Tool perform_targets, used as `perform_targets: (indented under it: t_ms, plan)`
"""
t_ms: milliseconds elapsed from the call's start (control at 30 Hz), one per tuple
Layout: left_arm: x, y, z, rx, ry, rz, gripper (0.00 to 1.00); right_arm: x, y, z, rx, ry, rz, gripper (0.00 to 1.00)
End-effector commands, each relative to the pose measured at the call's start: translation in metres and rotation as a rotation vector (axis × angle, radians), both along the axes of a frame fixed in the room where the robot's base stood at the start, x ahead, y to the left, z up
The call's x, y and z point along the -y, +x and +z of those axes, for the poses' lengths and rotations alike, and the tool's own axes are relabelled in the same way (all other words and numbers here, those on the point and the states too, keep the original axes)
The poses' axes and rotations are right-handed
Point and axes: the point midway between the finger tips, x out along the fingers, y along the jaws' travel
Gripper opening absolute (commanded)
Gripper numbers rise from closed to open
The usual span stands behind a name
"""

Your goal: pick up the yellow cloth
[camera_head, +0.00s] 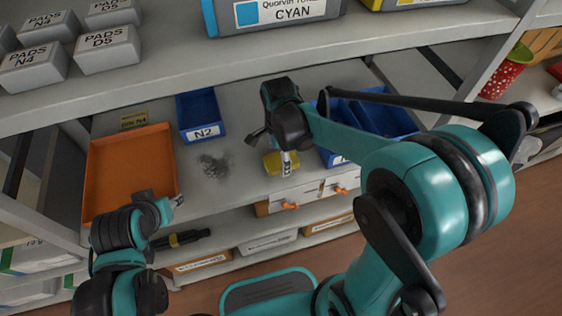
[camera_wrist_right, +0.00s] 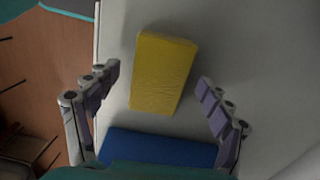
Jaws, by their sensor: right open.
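The yellow cloth (camera_head: 271,164) is a folded block on the grey shelf, partly hidden by my right gripper in the head view. In the right wrist view the yellow cloth (camera_wrist_right: 162,72) lies flat and slightly tilted in the picture, whole and in front of the fingers. My right gripper (camera_head: 286,165) is over the cloth; in the wrist view its two fingers (camera_wrist_right: 158,85) are spread wide with nothing between them in their grasp. My left gripper (camera_head: 172,206) is near the front edge of the orange tray, and its jaws are too small to judge.
The orange tray (camera_head: 112,172) is at the left. A blue N2 bin (camera_head: 199,112) stands behind, and blue bins (camera_head: 385,122) stand right of the cloth. A greyish clump (camera_head: 211,166) lies left of it. The upper shelf (camera_head: 190,62) overhangs behind.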

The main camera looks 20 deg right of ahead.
Motion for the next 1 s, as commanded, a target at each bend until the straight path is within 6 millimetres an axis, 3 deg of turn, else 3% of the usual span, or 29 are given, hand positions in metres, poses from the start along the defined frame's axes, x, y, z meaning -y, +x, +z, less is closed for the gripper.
perform_targets:
  t_ms: [33,167,200,633,933,1000]
  plan:
    - [0.0,0.0,0.0,0.0,0.0,0.0,0.4,0.0,0.0,0.0,0.0,0.0,0.0,0.72]
    - [0.0,0.0,0.0,0.0,0.0,0.0,0.4,0.0,0.0,0.0,0.0,0.0,0.0,0.38]
    - [0.0,0.0,0.0,0.0,0.0,0.0,0.4,0.0,0.0,0.0,0.0,0.0,0.0,0.36]
    - [0.0,0.0,0.002,0.0,0.0,0.0,0.4,0.0,0.0,0.003,0.0,0.0,0.0,0.35]
    - [0.0,0.0,0.021,0.0,0.0,0.0,0.4,0.0,0.0,0.038,0.0,0.0,0.0,0.35]
    - [0.0,0.0,0.024,0.0,0.0,0.0,0.4,0.0,-0.012,0.038,0.0,0.0,0.0,0.35]
